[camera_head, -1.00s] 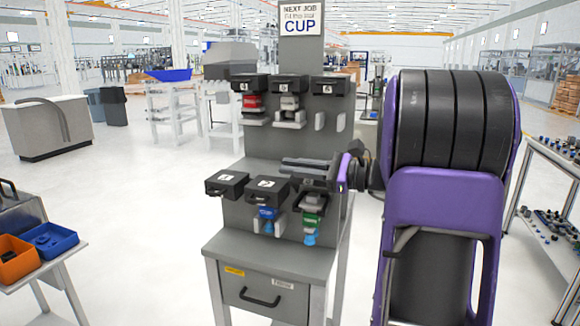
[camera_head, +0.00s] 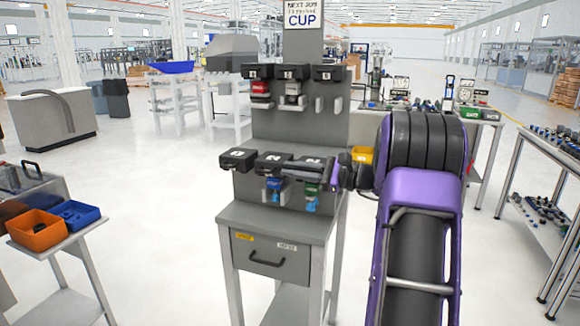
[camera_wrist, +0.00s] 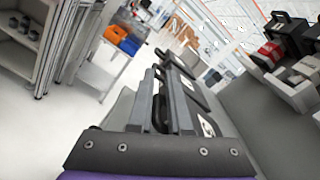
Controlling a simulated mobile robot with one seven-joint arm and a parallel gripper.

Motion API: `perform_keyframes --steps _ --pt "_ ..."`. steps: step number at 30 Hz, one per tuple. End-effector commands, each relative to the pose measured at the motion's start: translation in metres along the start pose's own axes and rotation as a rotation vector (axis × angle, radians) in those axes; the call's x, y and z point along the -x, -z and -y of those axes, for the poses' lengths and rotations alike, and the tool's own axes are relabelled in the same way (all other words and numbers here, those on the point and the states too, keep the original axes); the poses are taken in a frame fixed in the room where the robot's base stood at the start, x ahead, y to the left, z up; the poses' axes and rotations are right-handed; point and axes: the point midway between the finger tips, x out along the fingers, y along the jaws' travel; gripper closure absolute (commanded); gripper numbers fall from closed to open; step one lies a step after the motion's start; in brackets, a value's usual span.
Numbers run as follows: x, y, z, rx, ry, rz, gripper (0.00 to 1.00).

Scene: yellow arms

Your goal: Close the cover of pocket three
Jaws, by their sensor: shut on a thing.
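The grey station panel (camera_head: 300,125) carries two rows of black-covered pockets. The cover of pocket three (camera_head: 303,160) looks to be the rightmost in the lower row; it lies about level with its neighbours. A green item and a blue tip (camera_head: 311,197) show below it. My gripper (camera_head: 318,172) is at this cover, reaching in from the right. In the wrist view, my gripper (camera_wrist: 172,105) has its two grey fingers close together on a dark part, seemingly the cover's edge or handle. A numbered black cover (camera_wrist: 208,122) is right beside the fingers. The exact contact is partly hidden.
Two other lower covers (camera_head: 238,158) sit to the left, with a blue item (camera_head: 272,183) under the middle one. The upper row (camera_head: 292,72) is above. A drawer (camera_head: 270,257) is below. Orange (camera_head: 36,230) and blue bins stand at the left. The floor between is clear.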

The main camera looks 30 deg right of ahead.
Motion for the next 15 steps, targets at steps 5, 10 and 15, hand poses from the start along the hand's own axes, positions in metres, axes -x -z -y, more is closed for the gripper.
perform_keyframes --steps 5,10,15 --pt "0.004 0.014 0.001 -0.004 0.005 -0.004 1.0" --pt "0.006 0.021 -0.001 -0.004 0.006 -0.005 1.0" --pt "0.007 0.026 -0.002 -0.005 0.005 -0.007 1.0"
